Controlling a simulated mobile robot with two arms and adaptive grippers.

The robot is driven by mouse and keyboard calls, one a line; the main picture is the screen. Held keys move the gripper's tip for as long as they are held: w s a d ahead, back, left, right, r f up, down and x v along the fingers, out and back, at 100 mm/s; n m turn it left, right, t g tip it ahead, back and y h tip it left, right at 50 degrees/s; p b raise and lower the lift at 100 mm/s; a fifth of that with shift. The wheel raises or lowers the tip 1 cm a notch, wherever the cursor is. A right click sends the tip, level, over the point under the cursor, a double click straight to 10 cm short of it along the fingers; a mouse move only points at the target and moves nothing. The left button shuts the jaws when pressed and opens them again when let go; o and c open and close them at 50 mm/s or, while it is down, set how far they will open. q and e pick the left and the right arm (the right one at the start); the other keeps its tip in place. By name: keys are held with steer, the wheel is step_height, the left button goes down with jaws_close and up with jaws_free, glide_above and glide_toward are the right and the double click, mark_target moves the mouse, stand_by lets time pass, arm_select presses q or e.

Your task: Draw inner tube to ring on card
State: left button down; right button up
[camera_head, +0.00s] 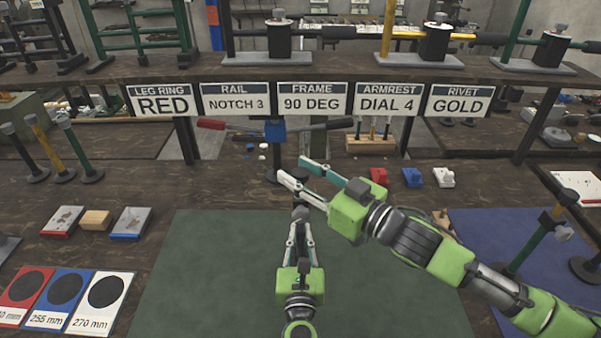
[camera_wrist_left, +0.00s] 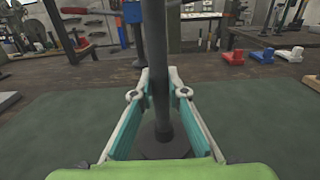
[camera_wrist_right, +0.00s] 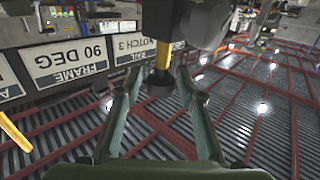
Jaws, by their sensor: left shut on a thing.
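The card panel reading LEG RING RED (camera_head: 161,101) hangs from the shelf edge. My left gripper (camera_head: 300,212) is shut on a dark upright tube (camera_wrist_left: 161,85), which stands on a round dark base (camera_wrist_left: 162,145) on the green mat. In the right wrist view, a short yellow tube length (camera_wrist_right: 164,56) with a black end (camera_wrist_right: 159,84) shows between the fingers, beside a larger dark body. My right gripper (camera_head: 294,169) is open around the tube's upper end, with gaps at both sides. In the head view my grippers hide the tube's top. No red ring shows on it.
Reference cards with red, blue and white (camera_head: 101,300) fields lie at front left. Three posts (camera_head: 62,150) stand behind them. Red (camera_head: 379,176), blue (camera_head: 412,178) and white (camera_head: 444,178) blocks sit beyond the green mat (camera_head: 200,270). A blue mat with another post is at right.

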jaws_close()
steer(key=shift+r, duration=1.6)
steer(key=shift+o, duration=2.3)
jaws_free()
steer(key=v, duration=1.2)
